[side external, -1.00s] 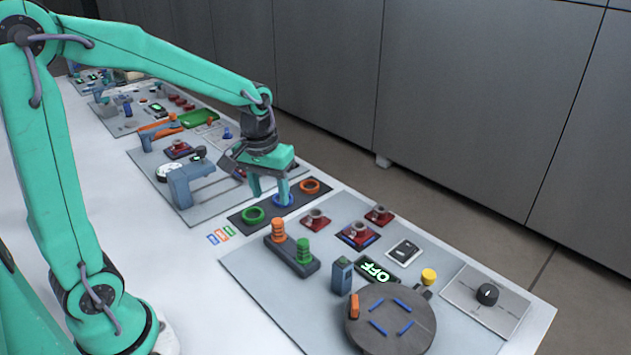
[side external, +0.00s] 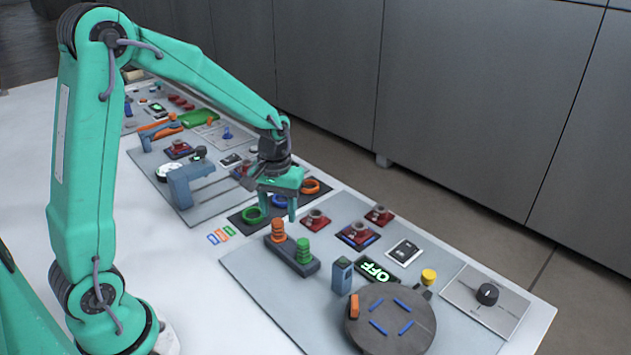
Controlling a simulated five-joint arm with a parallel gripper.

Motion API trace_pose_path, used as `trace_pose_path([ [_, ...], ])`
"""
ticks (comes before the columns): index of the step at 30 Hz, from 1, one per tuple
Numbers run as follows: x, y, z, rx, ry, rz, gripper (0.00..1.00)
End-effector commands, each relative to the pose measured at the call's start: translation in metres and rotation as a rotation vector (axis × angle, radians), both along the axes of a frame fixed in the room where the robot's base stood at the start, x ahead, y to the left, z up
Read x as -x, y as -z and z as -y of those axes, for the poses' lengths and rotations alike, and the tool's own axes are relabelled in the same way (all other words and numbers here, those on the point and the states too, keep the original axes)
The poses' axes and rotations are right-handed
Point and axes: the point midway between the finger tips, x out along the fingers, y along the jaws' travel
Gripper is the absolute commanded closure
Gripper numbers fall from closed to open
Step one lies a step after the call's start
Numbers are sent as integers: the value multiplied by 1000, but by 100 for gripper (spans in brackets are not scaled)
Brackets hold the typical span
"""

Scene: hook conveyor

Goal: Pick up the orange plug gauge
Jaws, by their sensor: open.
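The orange plug gauge (side external: 277,229) is a ribbed orange cylinder standing upright in a dark grey block (side external: 285,262). A similar green plug gauge (side external: 303,248) stands beside it in the same block. My gripper (side external: 279,214) is open and points down, with its two green fingers apart. Whether the fingers are level with the gauge's top is hard to tell from this angle.
Behind the block, a dark mat holds a green ring (side external: 253,215), a blue ring partly hidden by my fingers, and an orange ring (side external: 310,186). A grey-blue upright block (side external: 342,275) and a round turntable (side external: 390,322) stand to the right.

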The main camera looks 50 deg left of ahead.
Motion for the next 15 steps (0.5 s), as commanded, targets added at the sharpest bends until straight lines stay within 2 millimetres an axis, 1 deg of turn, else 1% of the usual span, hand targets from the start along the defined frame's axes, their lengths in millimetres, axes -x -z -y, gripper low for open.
trace_pose_path([
  [8,0,5,0,0,0,0,51],
  [11,1,12,-1,0,0,-2,51],
  [15,3,28,-3,1,0,-3,51],
])
